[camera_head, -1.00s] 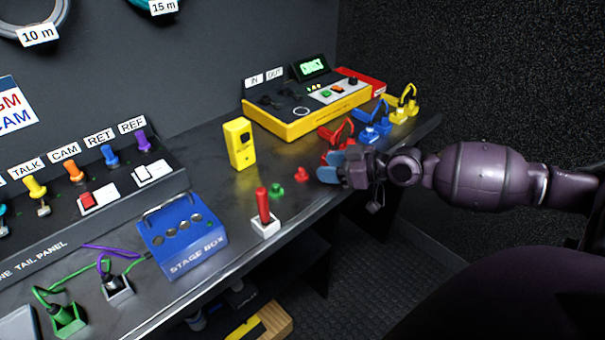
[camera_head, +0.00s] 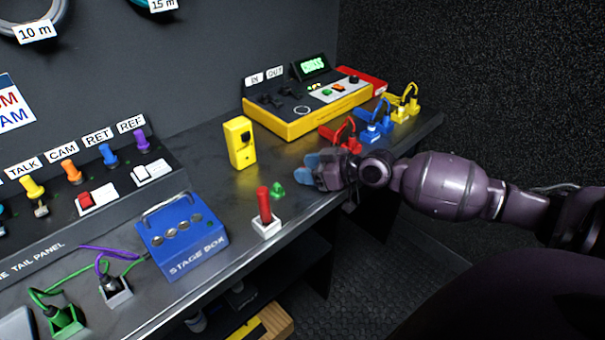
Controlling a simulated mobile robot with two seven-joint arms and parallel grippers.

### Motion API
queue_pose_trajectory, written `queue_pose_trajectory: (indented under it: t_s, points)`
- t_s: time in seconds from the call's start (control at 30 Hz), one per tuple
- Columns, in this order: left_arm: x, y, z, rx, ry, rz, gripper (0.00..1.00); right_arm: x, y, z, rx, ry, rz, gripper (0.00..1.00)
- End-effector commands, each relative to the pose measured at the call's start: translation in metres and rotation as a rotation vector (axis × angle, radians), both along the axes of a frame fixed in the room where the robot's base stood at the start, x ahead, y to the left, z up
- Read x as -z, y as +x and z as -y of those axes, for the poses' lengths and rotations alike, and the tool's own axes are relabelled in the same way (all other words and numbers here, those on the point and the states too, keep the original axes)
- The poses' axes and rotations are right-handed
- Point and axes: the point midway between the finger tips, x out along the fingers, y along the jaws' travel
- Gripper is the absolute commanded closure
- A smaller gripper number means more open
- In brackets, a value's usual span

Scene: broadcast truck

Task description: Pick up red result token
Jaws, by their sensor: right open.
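The red result token does not show; my right gripper (camera_head: 312,170) covers the spot where a small red token stood. My right gripper reaches in from the right, low over the bench, with its blue fingertips pointing left. It is open. Whether the token lies between the fingers cannot be seen. A small green token (camera_head: 278,190) sits on the bench just left of and in front of the fingertips. My left gripper is not in view.
A red-handled switch on a white base (camera_head: 266,222) stands near the front edge. A yellow box (camera_head: 240,143), the blue stage box (camera_head: 182,237) and a yellow-red console (camera_head: 308,110) surround the bench. Red (camera_head: 339,137), blue (camera_head: 373,128) and yellow (camera_head: 405,105) cabled connectors sit behind the gripper.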

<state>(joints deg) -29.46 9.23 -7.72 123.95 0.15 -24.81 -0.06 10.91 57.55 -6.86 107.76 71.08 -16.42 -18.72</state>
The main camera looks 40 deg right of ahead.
Motion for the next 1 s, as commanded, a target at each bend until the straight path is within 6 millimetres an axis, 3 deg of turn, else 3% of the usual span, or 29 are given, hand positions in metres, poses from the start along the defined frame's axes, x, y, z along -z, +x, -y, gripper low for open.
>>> queue_pose_trajectory:
  t_s: [0.03,0.3,0.37,0.77,1.0]
  points:
    - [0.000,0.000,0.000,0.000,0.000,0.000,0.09,0.000,0.000,0.000,0.000,0.000,0.000,0.52]
    - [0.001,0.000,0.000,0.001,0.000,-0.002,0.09,0.000,0.000,0.000,0.000,0.000,0.000,0.94]
    - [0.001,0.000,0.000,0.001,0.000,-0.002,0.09,0.000,0.000,0.000,0.000,0.000,0.000,1.00]
    - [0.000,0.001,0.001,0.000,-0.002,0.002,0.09,-0.003,0.000,0.000,0.000,0.000,0.001,1.00]
    - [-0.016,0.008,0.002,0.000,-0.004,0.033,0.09,-0.040,0.000,0.000,0.000,0.000,0.011,1.00]
